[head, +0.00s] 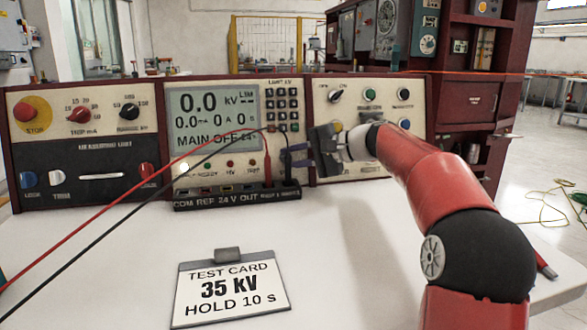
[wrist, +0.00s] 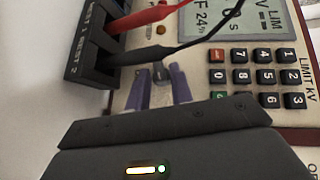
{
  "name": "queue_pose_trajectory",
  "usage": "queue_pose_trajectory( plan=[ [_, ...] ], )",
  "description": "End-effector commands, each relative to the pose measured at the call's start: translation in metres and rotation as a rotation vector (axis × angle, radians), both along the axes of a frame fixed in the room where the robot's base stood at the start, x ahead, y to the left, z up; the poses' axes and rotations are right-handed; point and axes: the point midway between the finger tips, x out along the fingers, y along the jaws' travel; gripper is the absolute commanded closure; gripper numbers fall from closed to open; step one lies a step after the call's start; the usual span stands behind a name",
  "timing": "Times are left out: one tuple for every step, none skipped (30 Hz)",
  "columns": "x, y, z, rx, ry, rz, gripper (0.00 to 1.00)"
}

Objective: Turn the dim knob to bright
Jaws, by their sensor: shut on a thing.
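My gripper (wrist: 158,80) is at the middle panel of the test set, its two purple fingers shut on a small dark knob (wrist: 159,72) below the keypad. The knob shows only in part between the fingertips, and no label or pointer on it can be read. In the head view my gripper (head: 288,154) reaches the panel from the right, and its fingers hide the knob. The grey display (head: 212,114) reads 0.0 kV and MAIN OFF.
A black socket strip (head: 237,197) with red and black leads stands just left of and below my fingers. The keypad (wrist: 260,78) is close by. A test card (head: 229,290) reading 35 kV, HOLD 10 s lies on the white table, which is otherwise mostly clear.

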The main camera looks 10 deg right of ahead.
Motion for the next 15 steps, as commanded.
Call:
queue_pose_trajectory(
  plan=[
    [-0.0003, -0.0015, -0.0075, 0.036, 0.001, -0.013, 1.0],
    [-0.0004, -0.0016, -0.008, 0.058, 0.003, -0.018, 1.0],
    [-0.0005, -0.0018, -0.0084, 0.088, 0.004, -0.025, 1.0],
    [-0.0006, -0.0019, -0.0085, 0.108, 0.005, -0.03, 1.0],
    [-0.0007, -0.002, -0.0085, 0.128, 0.006, -0.035, 1.0],
    [-0.0008, -0.002, -0.0088, 0.152, 0.007, -0.041, 1.0],
    [-0.0009, -0.0019, -0.0087, 0.17, 0.007, -0.044, 1.0],
    [-0.0009, -0.0017, -0.009, 0.186, 0.009, -0.048, 1.0],
    [-0.001, -0.0015, -0.009, 0.207, 0.011, -0.052, 1.0],
    [-0.0011, -0.0014, -0.0091, 0.221, 0.012, -0.056, 1.0],
    [-0.0011, -0.0013, -0.0089, 0.234, 0.012, -0.059, 1.0],
    [-0.0011, -0.0013, -0.0088, 0.248, 0.013, -0.062, 1.0],
    [-0.0012, -0.0013, -0.0085, 0.258, 0.013, -0.065, 1.0],
    [-0.0011, -0.0012, -0.0083, 0.268, 0.013, -0.068, 1.0],
    [-0.0012, -0.0012, -0.0081, 0.278, 0.014, -0.07, 1.0]
  ],
)
